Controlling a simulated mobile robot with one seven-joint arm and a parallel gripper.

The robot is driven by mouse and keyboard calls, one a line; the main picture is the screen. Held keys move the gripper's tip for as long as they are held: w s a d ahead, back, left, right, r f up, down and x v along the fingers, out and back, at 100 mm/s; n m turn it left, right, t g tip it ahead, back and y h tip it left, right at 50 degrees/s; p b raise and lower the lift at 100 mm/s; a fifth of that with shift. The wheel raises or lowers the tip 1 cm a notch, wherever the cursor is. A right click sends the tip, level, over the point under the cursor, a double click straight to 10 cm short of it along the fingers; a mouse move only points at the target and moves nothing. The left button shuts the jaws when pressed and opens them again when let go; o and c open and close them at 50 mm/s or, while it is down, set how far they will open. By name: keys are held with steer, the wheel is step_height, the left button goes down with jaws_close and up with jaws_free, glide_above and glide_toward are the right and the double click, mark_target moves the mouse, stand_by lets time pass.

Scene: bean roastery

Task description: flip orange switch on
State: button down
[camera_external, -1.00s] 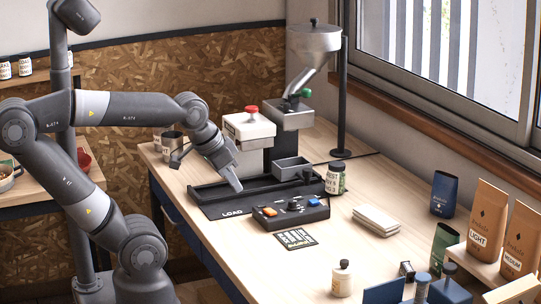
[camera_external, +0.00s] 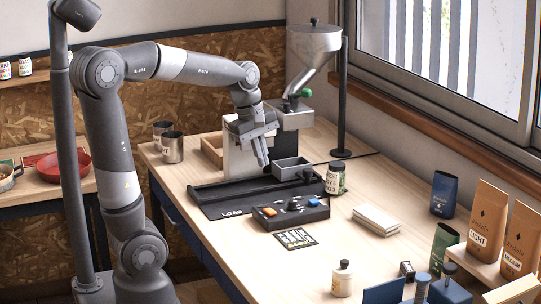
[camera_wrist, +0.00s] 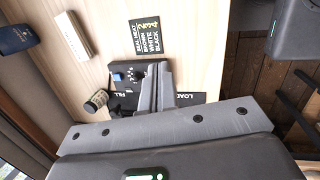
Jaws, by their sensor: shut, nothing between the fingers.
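The orange switch (camera_external: 269,211) sits on the left part of a black control box (camera_external: 292,214) on the bench; whether it is on or off is too small to tell. A blue switch (camera_external: 313,202) is on the box's right end and also shows in the wrist view (camera_wrist: 117,77). My gripper (camera_external: 264,166) is shut and empty, pointing down above the black tray, behind and above the box and apart from the orange switch. In the wrist view my fingers (camera_wrist: 161,66) cover part of the box, and the orange switch is not visible there.
A black tray marked LOAD (camera_external: 222,209) lies behind the box. A grey bin (camera_external: 291,169), a dark jar (camera_external: 335,178) and a hopper machine (camera_external: 314,50) stand nearby. A black label card (camera_external: 296,238) lies in front. The bench's front left is clear.

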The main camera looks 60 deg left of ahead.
steer(key=w+a+f+n+g, duration=0.1)
steer(key=w+a+f+n, duration=0.1)
steer(key=w+a+n, duration=0.55)
steer(key=n+g, duration=0.1)
steer(key=n, duration=0.8)
glide_above(272, 212)
steer(key=a, duration=0.3)
steer(key=f, duration=0.3)
steer(key=shift+d, duration=0.2)
steer(key=f, duration=0.4)
steer(key=d+f, duration=0.1)
steer(key=f, duration=0.4)
steer(key=d+f, duration=0.1)
steer(key=f, duration=0.4)
steer(key=shift+d+f, duration=0.15)
steer(key=shift+f, duration=0.05)
